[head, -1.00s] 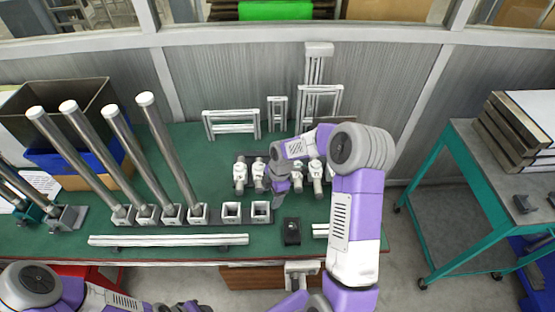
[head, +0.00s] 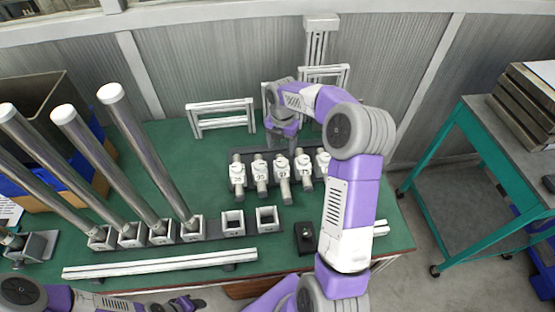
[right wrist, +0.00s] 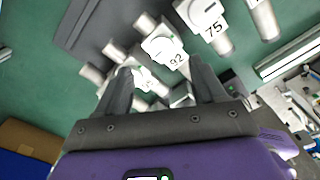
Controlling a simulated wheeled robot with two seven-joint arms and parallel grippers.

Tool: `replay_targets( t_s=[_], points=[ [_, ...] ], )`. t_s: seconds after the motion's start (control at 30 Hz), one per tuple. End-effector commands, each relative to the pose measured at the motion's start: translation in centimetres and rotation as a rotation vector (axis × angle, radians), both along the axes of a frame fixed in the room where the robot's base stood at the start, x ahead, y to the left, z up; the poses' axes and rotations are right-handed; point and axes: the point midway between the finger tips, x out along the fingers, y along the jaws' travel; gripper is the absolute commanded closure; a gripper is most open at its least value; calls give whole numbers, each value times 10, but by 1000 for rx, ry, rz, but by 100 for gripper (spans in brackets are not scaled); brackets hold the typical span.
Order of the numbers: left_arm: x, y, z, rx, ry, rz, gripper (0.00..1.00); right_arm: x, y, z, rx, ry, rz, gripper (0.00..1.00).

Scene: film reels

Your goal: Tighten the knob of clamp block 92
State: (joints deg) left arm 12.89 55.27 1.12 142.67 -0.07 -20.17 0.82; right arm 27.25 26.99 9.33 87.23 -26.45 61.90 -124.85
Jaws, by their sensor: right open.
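Clamp block 92 (right wrist: 163,45) is white with a black number and a grey cylindrical end. It sits in a row of similar blocks, beside block 75 (right wrist: 208,14). In the head view block 92 appears to be the middle one (head: 282,166), though its number is hard to read. My right gripper (right wrist: 160,80) is open and points down at the row. Block 92 shows beyond and between its fingers, with no visible contact. In the head view the right gripper (head: 283,140) is at the row's far side. My left gripper (head: 187,304) is at the bottom edge, its jaws unclear.
Tall metal posts (head: 150,155) stand in sockets on the left. Two empty square sockets (head: 233,222) and a small black block (head: 305,238) are in front of the row. A long white rail (head: 160,264) lies along the front. Aluminium frames (head: 222,118) stand behind.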

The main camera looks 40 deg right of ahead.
Motion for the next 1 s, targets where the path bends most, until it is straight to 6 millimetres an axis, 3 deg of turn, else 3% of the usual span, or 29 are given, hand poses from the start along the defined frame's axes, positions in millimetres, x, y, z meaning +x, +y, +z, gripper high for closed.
replay_targets(
  t_s=[0.5, 0.87, 1.0],
  points=[
    [0, 0, -19, 0, 0, 0, 57, -1, 0, -69, 0, 1, -1, 31],
    [0, 0, -19, 0, 0, 0, 57, -1, 0, -74, 0, -1, -2, 31],
    [0, 0, -19, 0, 1, 0, 57, -1, 0, -74, 0, -1, -1, 49]
  ],
)
